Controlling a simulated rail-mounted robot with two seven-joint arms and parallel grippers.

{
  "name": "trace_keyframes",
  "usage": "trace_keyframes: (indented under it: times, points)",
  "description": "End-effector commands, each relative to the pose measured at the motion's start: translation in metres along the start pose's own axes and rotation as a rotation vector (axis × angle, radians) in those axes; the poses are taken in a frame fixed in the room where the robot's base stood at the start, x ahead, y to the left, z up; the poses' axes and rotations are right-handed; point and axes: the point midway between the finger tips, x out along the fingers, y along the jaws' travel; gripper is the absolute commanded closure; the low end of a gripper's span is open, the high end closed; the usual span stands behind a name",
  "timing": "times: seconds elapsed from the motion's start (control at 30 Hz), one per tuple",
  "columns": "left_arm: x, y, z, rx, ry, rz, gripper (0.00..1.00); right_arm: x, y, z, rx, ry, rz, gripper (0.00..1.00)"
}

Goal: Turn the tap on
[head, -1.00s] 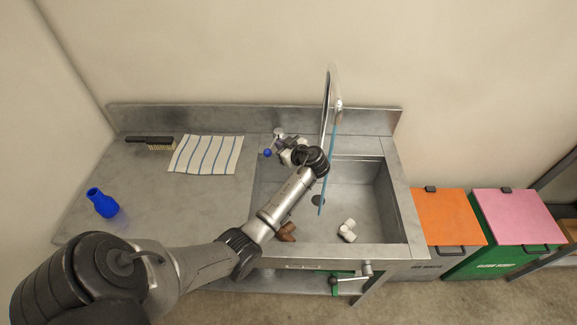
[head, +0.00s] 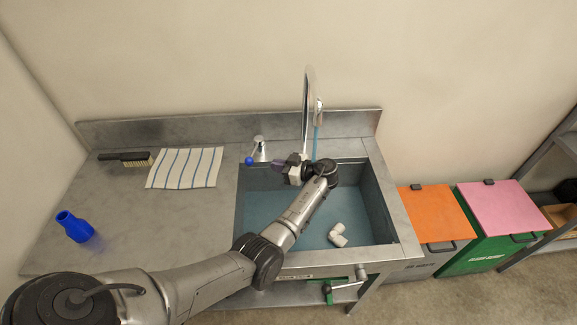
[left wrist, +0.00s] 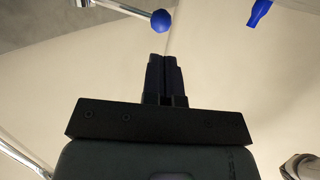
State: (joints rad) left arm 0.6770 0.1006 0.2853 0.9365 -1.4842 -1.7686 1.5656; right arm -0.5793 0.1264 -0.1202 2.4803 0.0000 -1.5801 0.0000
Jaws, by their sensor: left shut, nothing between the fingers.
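The tap has a tall curved chrome spout (head: 307,105) behind the sink. A blue stream (head: 316,142) hangs from its outlet and passes behind my arm. Left of the spout stands a chrome lever base (head: 259,145) with a rod ending in a blue knob (head: 249,160). My left gripper (head: 278,165) is shut and empty, just right of the knob and apart from it. In the left wrist view the shut fingers (left wrist: 165,62) point toward the blue knob (left wrist: 161,21), with a small gap showing between. My right gripper is not in view.
The sink basin (head: 378,205) looks blue-tinted inside and holds a white pipe elbow (head: 338,235). Orange (head: 436,215) and pink (head: 503,211) lidded bins stand at right.

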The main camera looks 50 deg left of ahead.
Motion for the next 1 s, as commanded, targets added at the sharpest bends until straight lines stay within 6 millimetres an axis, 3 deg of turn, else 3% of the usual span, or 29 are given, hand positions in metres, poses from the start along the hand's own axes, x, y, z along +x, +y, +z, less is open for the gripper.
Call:
trace_keyframes:
  times: [0.2,0.4,1.0]
  points:
    - [0.038,0.000,-0.001,0.000,0.002,-0.001,1.00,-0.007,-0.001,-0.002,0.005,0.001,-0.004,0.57]
    - [0.060,0.000,-0.001,0.000,0.000,0.000,1.00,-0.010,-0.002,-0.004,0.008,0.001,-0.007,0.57]
    - [0.071,0.000,0.000,0.000,0.000,0.001,1.00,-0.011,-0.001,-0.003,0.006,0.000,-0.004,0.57]
